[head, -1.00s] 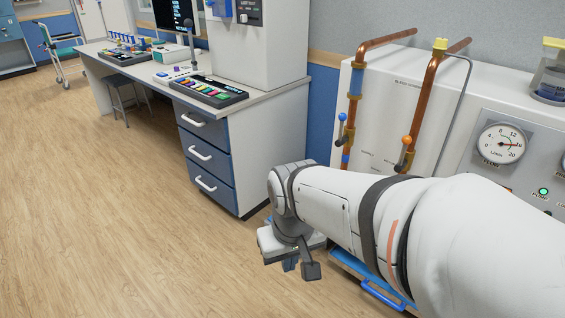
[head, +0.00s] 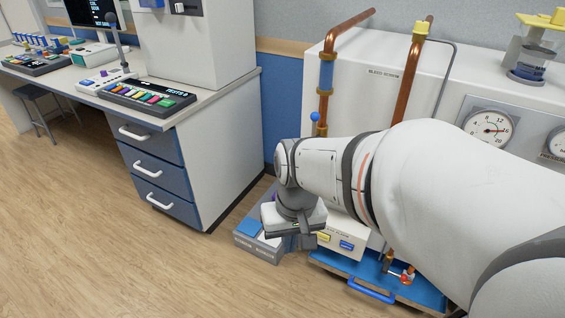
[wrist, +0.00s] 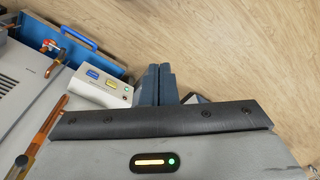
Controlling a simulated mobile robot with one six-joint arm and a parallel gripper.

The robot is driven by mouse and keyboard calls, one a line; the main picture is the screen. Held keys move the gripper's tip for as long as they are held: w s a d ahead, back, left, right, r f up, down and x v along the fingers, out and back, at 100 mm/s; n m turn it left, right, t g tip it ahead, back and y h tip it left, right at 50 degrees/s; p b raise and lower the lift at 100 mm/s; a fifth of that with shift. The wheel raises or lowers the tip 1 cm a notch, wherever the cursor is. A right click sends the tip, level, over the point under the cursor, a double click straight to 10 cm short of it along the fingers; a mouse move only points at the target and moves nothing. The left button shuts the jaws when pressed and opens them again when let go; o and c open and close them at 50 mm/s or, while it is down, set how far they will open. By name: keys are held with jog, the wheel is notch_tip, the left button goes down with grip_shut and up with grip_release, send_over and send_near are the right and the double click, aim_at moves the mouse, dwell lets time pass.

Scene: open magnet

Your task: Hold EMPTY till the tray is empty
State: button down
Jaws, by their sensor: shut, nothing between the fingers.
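A white control box (head: 345,256) has a yellow button (head: 324,237) and a blue button (head: 347,245); their labels are too small to read. The box also shows in the wrist view (wrist: 96,96), left of my gripper. My gripper (wrist: 159,70) is shut and empty, pointing past the box's right side without touching either button. In the head view my gripper's fingers are small and partly hidden by the wrist. A blue tray (head: 432,298) with a blue handle sits low, right of the box. I cannot tell whether liquid lies in it.
Copper pipes (head: 326,75) and round gauges (head: 488,129) are on the white cabinet. A grey box (head: 258,245) stands by the blue-drawer desk (head: 150,170).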

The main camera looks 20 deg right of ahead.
jog(key=w+d+f+m+t+y+b, duration=0.2)
jog(key=w+d+f+m+y, duration=0.25)
jog(key=f+m, duration=0.45)
jog(key=w+d+f+m+t+y+b, duration=0.15)
jog(key=w+d+f+m+y, duration=0.3)
jog(key=m, duration=0.55)
jog(key=w+d+f+m+t+y+b, duration=0.1)
jog(key=w+d+f+m+t+y, duration=0.25)
jog(key=f+m, duration=0.6)
jog(key=s+d+f+m+t+h+b, duration=0.1)
jog(key=s+d+f+m+t+h, duration=0.1)
jog(key=f+m, duration=0.6)
jog(key=s+d+f+m+t+h, duration=0.2)
jog(key=d+f+m+t+h, duration=0.3)
jog(key=d+f+m+h, duration=0.2)
jog(key=s+d+f+m+t+h+b, duration=0.1)
jog(key=s+d+f+m+t+h, duration=0.2)
jog(key=f+m, duration=0.7)
jog(key=d+h, duration=0.2)
jog(key=d, duration=0.2)
jog(key=shift+d+f+b, duration=0.2)
jog(key=shift+f+b, duration=0.1)
jog(key=shift+b, duration=0.05)
jog(key=shift+w, duration=0.1)
